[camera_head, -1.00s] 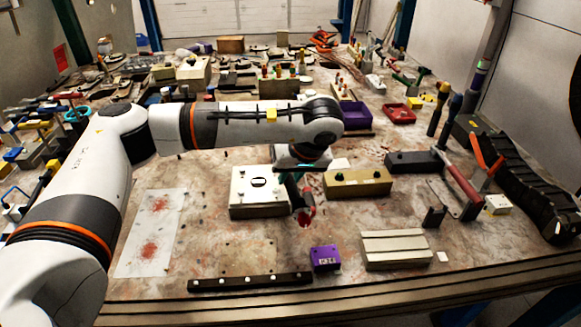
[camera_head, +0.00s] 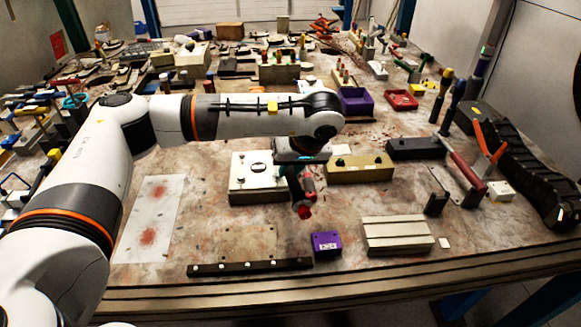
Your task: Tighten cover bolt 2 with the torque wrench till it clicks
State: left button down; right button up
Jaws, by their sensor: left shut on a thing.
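A pale cover box (camera_head: 240,186) stands in the middle of the table, with a dark round part and small bolts on its top. My left gripper (camera_head: 294,182) is at its right edge, pointing down and partly hidden by my own wrist. It is shut on a slim tool with a red end (camera_head: 304,212), which looks like the torque wrench. The tool slants down in front of the box. Which bolt is number 2, and whether the tool touches any bolt, I cannot tell. My right gripper is not in view.
A brass-coloured block (camera_head: 358,174) stands close to the right. A purple block (camera_head: 326,245), a dark bar (camera_head: 250,268) and a ribbed pale block (camera_head: 397,236) lie in front. A white stained sheet (camera_head: 150,220) lies left. Clutter fills the back of the table.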

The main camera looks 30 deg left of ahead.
pick_arm(q)
jog(key=shift+f+b, duration=0.9)
jog(key=shift+f, duration=0.15)
jog(key=shift+f+b, duration=0.4)
jog(key=shift+f, duration=0.05)
jog(key=shift+f+b, duration=0.7)
jog(key=shift+f, duration=0.25)
dwell(0.6)
jog(key=shift+w+d+n+g, duration=0.3)
jog(key=shift+w+d+n, duration=0.4)
jog(key=shift+w+d, duration=0.05)
dwell(1.0)
